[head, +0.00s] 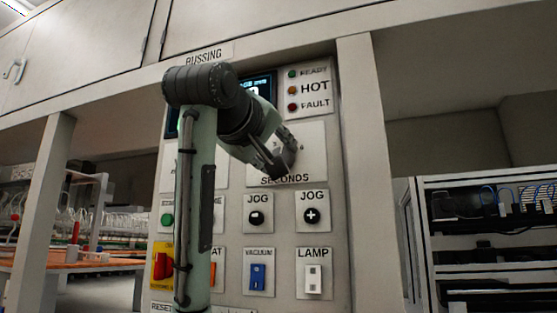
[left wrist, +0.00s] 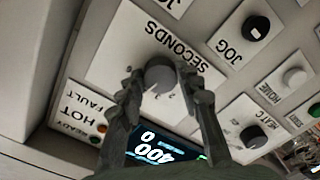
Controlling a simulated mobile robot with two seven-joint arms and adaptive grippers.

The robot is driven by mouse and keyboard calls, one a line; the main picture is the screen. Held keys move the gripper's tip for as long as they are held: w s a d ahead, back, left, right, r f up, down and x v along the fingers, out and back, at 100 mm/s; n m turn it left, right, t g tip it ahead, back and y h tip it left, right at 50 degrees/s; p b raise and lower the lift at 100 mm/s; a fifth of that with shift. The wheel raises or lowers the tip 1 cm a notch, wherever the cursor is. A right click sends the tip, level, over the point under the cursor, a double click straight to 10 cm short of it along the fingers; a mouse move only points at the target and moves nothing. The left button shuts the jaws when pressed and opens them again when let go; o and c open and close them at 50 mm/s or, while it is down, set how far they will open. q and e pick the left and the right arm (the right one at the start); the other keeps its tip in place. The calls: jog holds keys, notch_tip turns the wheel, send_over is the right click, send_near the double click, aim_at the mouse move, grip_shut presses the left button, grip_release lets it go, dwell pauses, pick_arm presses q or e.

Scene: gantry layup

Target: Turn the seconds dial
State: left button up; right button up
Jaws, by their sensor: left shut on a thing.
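The seconds dial (left wrist: 160,72) is a dark grey round knob on a light plate marked SECONDS (head: 312,142). In the left wrist view the picture is turned nearly upside down and the dial sits between my fingertips. My left gripper (head: 281,162) is shut on the dial, with one finger on each side (left wrist: 160,88). In the head view the gripper and wrist hide the dial itself. Part of the plate's scale is covered by the fingers. My right gripper is in neither view.
Below are JOG buttons (head: 311,215), a blue VACUUM switch (head: 257,277) and a white LAMP switch (head: 312,279). Another dial (left wrist: 254,137) is beside the seconds plate. A lit display (left wrist: 158,148) and READY, HOT and FAULT lamps are near. A post (head: 372,170) flanks the panel.

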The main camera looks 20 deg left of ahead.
pick_arm(q)
jog(key=shift+n, duration=1.1)
jog(key=o, duration=1.1)
jog(key=shift+o, duration=0.2)
jog(key=s, duration=0.7)
jog(key=shift+s+a, duration=0.15)
jog(key=shift+s, duration=0.15)
